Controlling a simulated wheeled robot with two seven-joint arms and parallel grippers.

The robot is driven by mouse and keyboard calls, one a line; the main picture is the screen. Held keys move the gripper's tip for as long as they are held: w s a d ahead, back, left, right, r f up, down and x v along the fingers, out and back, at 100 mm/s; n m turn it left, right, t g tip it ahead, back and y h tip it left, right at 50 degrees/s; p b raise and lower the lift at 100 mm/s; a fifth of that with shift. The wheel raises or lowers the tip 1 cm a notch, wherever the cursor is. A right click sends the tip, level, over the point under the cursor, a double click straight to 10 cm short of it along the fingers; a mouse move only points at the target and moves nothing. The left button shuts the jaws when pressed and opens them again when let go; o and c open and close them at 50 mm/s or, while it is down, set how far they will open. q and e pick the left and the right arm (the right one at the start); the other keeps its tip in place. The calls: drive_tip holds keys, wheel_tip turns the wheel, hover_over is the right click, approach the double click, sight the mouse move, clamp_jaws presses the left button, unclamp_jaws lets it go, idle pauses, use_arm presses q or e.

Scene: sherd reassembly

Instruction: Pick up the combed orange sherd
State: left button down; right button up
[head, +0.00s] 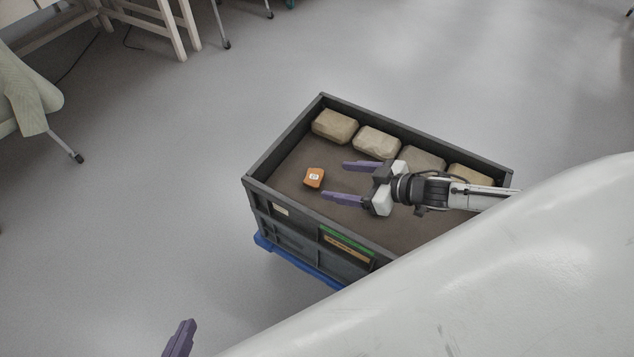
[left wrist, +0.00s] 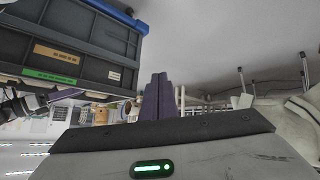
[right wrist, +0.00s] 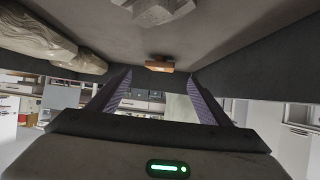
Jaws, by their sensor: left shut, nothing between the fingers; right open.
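The orange sherd (head: 314,177) lies on the floor of the dark grey crate (head: 283,222), near its left end, with a small white label on top. My right gripper (head: 345,180) is open over the crate, its purple fingers pointing at the sherd, with nothing between them. In the right wrist view the sherd (right wrist: 159,66) shows beyond the fingertips, between the two fingers (right wrist: 158,90). Combing on the sherd is too small to make out. My left gripper (head: 180,338) is low at the picture's bottom, outside the crate; in the left wrist view its fingers (left wrist: 158,97) are together and empty.
Several pale stone-like blocks (head: 335,126) line the crate's far wall. The crate stands on a blue base (head: 290,262); its walls rise around the sherd. A chair (head: 28,95) and a table (head: 150,22) stand at the upper left. The floor around the crate is clear.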

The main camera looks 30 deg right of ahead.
sight(315, 176)
drive_tip(key=b+x, duration=0.3)
drive_tip(key=x, duration=0.4)
drive_tip(key=shift+w+a, duration=0.2)
drive_tip(key=shift+w, duration=0.15)
use_arm(q)
drive_tip(key=shift+w+d+f+m+g+h, duration=0.2)
drive_tip(key=shift+d+f+g, duration=0.1)
drive_tip(key=shift+d+f, duration=0.2)
drive_tip(key=shift+w+d+f+m+g+h, duration=0.1)
drive_tip(key=shift+w+d+f+m+g, duration=0.1)
drive_tip(key=shift+d+f+g, duration=0.3)
drive_tip(key=shift+a+f, duration=0.1)
use_arm(e)
drive_tip(key=shift+c, duration=0.2)
drive_tip(key=c, duration=1.4)
